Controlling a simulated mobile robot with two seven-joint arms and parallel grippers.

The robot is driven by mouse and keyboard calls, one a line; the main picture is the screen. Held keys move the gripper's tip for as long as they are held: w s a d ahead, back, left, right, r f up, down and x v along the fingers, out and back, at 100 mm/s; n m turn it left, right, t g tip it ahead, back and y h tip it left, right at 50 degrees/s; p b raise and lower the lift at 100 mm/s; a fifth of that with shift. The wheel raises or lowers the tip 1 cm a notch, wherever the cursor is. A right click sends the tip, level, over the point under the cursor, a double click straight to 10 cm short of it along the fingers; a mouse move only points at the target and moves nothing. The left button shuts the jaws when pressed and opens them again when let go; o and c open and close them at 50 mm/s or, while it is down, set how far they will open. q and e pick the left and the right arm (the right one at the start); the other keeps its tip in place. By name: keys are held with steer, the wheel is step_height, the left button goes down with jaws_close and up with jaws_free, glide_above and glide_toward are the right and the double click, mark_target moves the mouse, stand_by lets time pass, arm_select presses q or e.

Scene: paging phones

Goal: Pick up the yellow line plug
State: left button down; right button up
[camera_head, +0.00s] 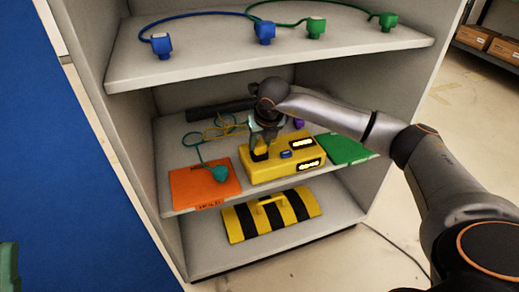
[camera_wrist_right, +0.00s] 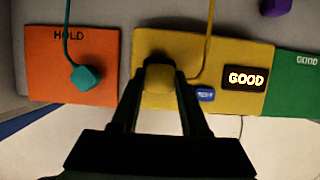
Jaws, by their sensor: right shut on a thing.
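The yellow line plug (camera_wrist_right: 159,78) sits between my right gripper's fingertips in the right wrist view (camera_wrist_right: 160,85). Its yellow cord (camera_wrist_right: 208,45) runs up and away to its right. The plug is over the left part of the yellow box (camera_head: 285,170), by a dark patch there. I cannot tell whether it touches the box. In the head view my right gripper (camera_head: 262,145) points down at that box and hides most of the plug.
An orange HOLD mat (camera_head: 190,188) bears a teal plug (camera_head: 220,173). A green pad (camera_head: 347,150) lies to the right. A purple plug (camera_head: 298,123) is behind. The upper shelf (camera_head: 200,66) carries blue and green corded plugs. A striped case (camera_head: 270,213) stands below.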

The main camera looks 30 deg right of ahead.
jaws_close()
steer(key=shift+r, duration=0.1)
